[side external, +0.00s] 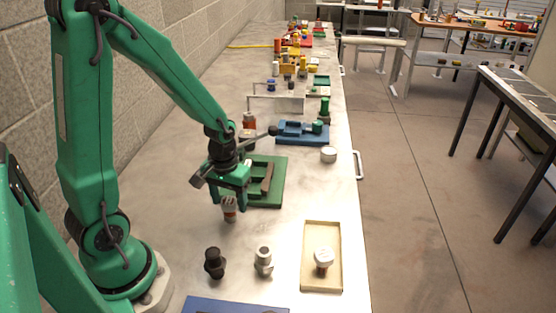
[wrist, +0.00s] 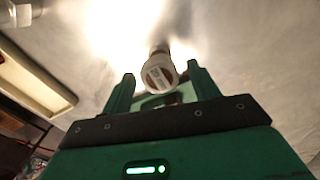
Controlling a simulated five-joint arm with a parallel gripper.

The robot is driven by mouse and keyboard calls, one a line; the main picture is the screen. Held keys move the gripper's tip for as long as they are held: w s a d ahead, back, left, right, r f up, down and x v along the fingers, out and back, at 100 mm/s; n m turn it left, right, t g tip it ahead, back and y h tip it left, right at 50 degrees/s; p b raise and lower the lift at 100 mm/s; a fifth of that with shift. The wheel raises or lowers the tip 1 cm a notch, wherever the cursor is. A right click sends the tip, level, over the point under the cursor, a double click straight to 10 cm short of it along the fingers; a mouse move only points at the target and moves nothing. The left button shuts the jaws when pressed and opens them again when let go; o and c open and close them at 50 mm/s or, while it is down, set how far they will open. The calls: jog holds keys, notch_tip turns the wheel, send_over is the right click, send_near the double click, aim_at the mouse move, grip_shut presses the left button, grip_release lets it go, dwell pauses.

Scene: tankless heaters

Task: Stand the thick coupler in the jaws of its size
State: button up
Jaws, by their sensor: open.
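A coupler with a white end and a reddish-brown body (side external: 229,209) stands right under my gripper (side external: 229,191). In the wrist view the coupler (wrist: 158,74) shows between the two fingers of my open gripper (wrist: 161,84); contact cannot be told. A green jaw fixture (side external: 278,190) with raised blocks lies just behind and right of my gripper. A black fitting (side external: 214,262) and a grey metal fitting (side external: 263,259) stand nearer the camera. A white-topped brown fitting (side external: 321,257) stands in a beige tray (side external: 334,227). Which piece is the thick coupler is not clear.
A blue plate (side external: 235,306) shows at the bottom edge. A blue fixture (side external: 290,138) and a white round cap (side external: 328,154) lie farther back. Many coloured parts crowd the bench's far end. A block wall runs along the left; bare metal lies around the near fittings.

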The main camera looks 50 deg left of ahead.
jog(key=shift+f, duration=0.8)
jog(key=c, duration=1.3)
jog(key=shift+o, duration=0.2)
jog(key=shift+r, duration=0.2)
jog(key=shift+r, duration=1.2)
jog(key=shift+d+r, duration=0.2)
jog(key=shift+r, duration=0.65)
jog(key=s+d+r, duration=0.4)
jog(key=d+r, duration=0.2)
jog(key=d, duration=0.4)
jog(key=shift+d+r, duration=0.3)
